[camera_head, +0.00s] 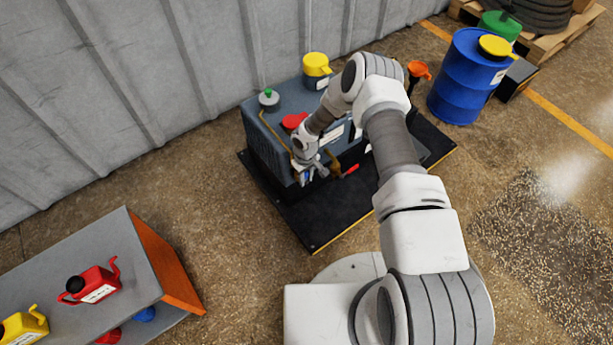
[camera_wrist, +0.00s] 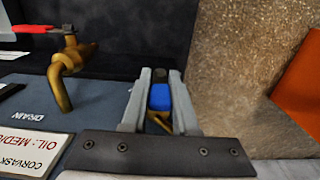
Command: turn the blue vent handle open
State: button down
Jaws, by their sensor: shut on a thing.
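The blue vent handle (camera_wrist: 160,97) sits between the two grey fingers of my gripper (camera_wrist: 160,82) in the wrist view. My gripper is shut on it. A bit of brass shows just below the handle, between the fingers; the rest of that valve is hidden. In the head view my gripper (camera_head: 311,172) is at the front left of the dark blue-grey machine (camera_head: 268,150). The handle's exact angle is hard to tell.
A brass drain valve (camera_wrist: 66,65) with a red handle (camera_wrist: 38,29) is beside my gripper, near a DRAIN label. A yellow-capped container (camera_head: 316,70) and an orange funnel (camera_head: 419,70) stand behind. A shelf with cans (camera_head: 140,262) is at lower left; open floor lies between.

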dwell(0.3)
jog(key=c, duration=0.7)
grip_release()
notch_tip(320, 180, up, 17)
jog(key=p, duration=0.5)
jog(key=shift+s+a+r, duration=0.1)
jog(key=shift+r, duration=0.1)
